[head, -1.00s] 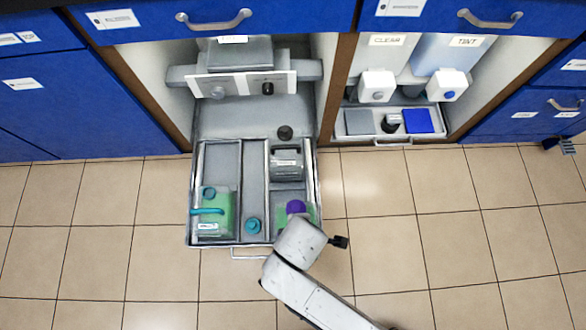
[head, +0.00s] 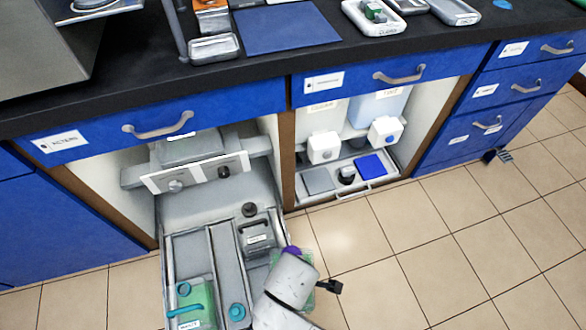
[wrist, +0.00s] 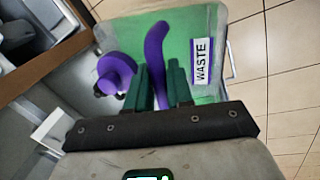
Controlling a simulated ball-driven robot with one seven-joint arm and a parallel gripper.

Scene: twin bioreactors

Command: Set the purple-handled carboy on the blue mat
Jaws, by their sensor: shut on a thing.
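The purple-handled carboy (wrist: 200,52) is translucent green with a white WASTE label. In the wrist view my gripper (wrist: 160,85) has its dark green fingers closed around the purple handle (wrist: 155,50); the purple cap is to their left. In the head view my arm partly covers the carboy (head: 307,298), which shows at the pulled-out drawer's right edge and looks raised. My fingertips are hidden there. A large blue mat (head: 285,27) lies on the black bench top. A smaller blue pad (head: 370,165) lies on the right cabinet's tray.
The open drawer (head: 195,228) holds a teal-handled green carboy (head: 195,303) and a grey container (head: 257,237). On the bench, a metal tray (head: 214,47) is left of the large mat and a white tray (head: 375,17) right of it. That mat looks bare.

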